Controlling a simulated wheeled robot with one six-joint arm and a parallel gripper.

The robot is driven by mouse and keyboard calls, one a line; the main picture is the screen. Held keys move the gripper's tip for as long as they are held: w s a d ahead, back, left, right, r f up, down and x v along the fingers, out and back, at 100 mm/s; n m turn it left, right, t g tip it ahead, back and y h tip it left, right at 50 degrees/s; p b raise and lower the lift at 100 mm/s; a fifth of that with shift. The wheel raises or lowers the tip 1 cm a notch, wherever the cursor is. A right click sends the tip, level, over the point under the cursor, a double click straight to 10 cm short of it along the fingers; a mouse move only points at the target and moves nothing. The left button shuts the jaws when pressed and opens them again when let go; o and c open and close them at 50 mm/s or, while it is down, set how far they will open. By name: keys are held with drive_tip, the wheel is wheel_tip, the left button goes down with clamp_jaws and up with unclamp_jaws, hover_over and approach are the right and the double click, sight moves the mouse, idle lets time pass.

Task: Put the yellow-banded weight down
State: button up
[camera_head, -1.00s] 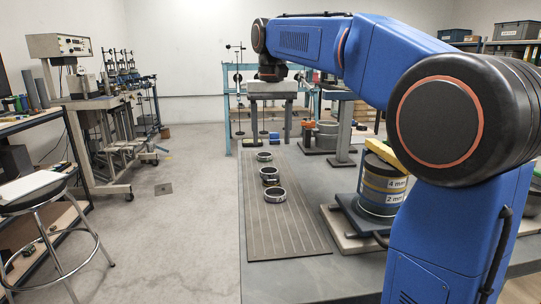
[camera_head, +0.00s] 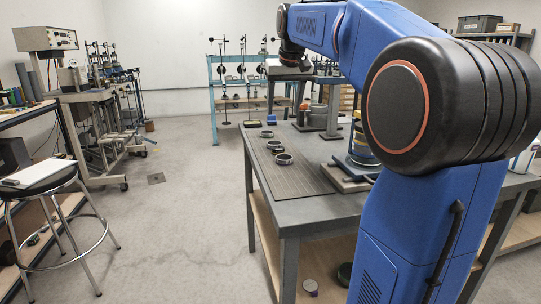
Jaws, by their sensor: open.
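My gripper (camera_head: 286,102) hangs over the far part of the workbench, pointing down, with its two fingers wide apart and nothing seen between them. Three short round pieces stand in a row on the ribbed mat (camera_head: 294,178): a near one (camera_head: 284,159), a middle one (camera_head: 274,145) and a far one (camera_head: 267,134). They look dark and grey, and no yellow band can be made out on any of them. I cannot tell which, if any, is the yellow-banded weight. My arm hides much of the bench's right side.
A teal frame (camera_head: 213,100) stands at the back. A stool (camera_head: 44,188) and an equipment stand (camera_head: 95,105) are at left. Open floor (camera_head: 185,220) lies between.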

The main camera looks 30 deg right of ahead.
hover_over(279, 149)
drive_tip(key=s, duration=0.2)
drive_tip(key=f, duration=1)
drive_tip(key=shift+w+a, duration=0.15)
drive_tip(key=shift+a, duration=0.2)
drive_tip(key=shift+x, duration=3)
drive_tip(key=c, duration=1.4)
drive_tip(key=shift+r, duration=4.95)
drive_tip(key=shift+c, duration=0.2)
